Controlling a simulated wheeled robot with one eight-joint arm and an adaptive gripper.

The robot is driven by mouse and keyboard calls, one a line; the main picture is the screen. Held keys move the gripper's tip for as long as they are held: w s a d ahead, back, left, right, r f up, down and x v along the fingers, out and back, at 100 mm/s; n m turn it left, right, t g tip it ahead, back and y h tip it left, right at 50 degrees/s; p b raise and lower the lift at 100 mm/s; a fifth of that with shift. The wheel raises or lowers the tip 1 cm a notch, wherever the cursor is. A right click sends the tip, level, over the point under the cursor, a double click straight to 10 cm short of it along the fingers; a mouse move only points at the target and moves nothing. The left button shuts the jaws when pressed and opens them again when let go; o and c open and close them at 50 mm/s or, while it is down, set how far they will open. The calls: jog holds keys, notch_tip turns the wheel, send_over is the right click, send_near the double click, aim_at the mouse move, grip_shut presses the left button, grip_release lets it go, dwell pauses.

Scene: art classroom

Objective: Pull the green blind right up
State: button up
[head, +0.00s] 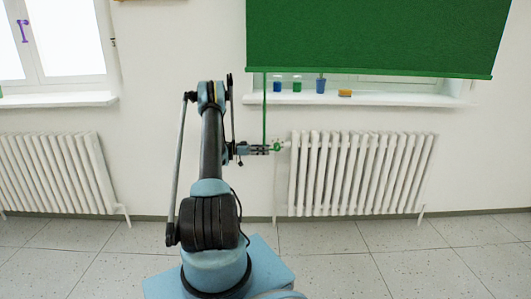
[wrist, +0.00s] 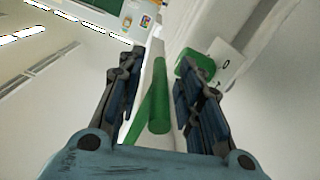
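The green blind (head: 370,35) hangs over the upper part of the right window, its bottom edge a little above the sill. A thin green cord (head: 264,108) hangs from its left end down to my gripper (head: 268,148), beside the radiator's upper left corner. In the wrist view my gripper (wrist: 158,95) is open, its two dark fingers apart. A green rod-like piece (wrist: 160,95), apparently the cord's end, shows between the fingers with gaps on both sides. How deep it lies between them I cannot tell.
A white radiator (head: 360,172) stands right of my gripper. A green round piece (wrist: 195,66), perhaps its valve, is near the right finger. The sill (head: 400,98) holds blue and green cups (head: 297,84) and a yellow-orange block (head: 345,93). Another radiator (head: 55,172) is at left.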

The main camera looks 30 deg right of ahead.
jog(key=shift+s+d, duration=0.3)
jog(key=shift+d, duration=0.15)
grip_shut()
jog(key=shift+d, duration=0.15)
jog(key=shift+r, duration=0.1)
